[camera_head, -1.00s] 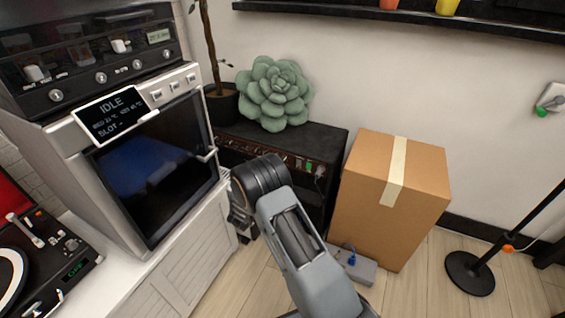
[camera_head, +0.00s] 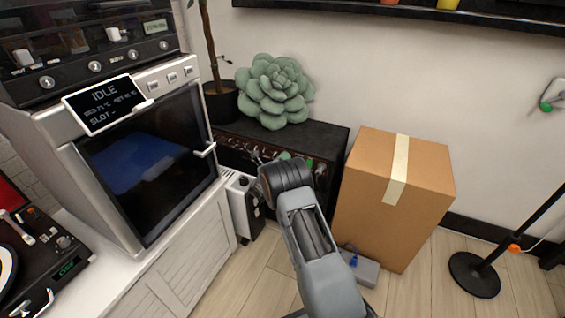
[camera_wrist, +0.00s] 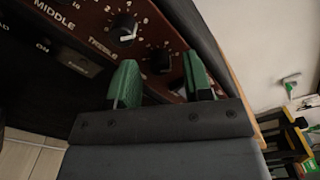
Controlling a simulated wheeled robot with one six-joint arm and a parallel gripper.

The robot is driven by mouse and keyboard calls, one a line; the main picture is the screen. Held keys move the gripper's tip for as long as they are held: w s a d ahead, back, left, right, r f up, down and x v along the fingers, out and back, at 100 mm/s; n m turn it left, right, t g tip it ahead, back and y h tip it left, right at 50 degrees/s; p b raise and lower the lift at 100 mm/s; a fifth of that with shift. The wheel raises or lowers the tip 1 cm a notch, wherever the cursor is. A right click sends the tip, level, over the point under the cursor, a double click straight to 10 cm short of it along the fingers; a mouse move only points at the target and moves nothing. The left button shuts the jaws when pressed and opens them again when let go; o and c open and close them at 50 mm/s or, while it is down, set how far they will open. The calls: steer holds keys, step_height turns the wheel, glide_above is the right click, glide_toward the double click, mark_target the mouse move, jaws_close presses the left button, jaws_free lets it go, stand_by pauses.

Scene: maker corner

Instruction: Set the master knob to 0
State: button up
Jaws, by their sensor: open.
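The amplifier (camera_head: 325,136) is a black box with a reddish-brown control panel, standing low against the wall. In the wrist view its panel (camera_wrist: 95,16) shows the labels MIDDLE and TREBLE. The treble knob (camera_wrist: 124,28) is black with a pale pointer. Another dark knob (camera_wrist: 159,61) lies beyond it, between the green fingertips in the picture; its label and setting cannot be read, so I cannot tell if it is the master knob. My gripper (camera_wrist: 162,78) is open, facing the panel, with nothing held. In the head view my wrist partly hides the panel.
A cardboard box (camera_head: 425,200) stands right of the amplifier. A white cabinet (camera_head: 185,262) with an oven-like machine (camera_head: 150,165) is at left. A green succulent cushion (camera_head: 275,92) sits on the amplifier. A white heater-like unit (camera_head: 240,205) stands between cabinet and amplifier.

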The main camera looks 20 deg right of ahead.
steer(key=shift+w+d, duration=0.1)
jaws_close()
stand_by(0.5)
steer(key=shift+n, duration=0.3)
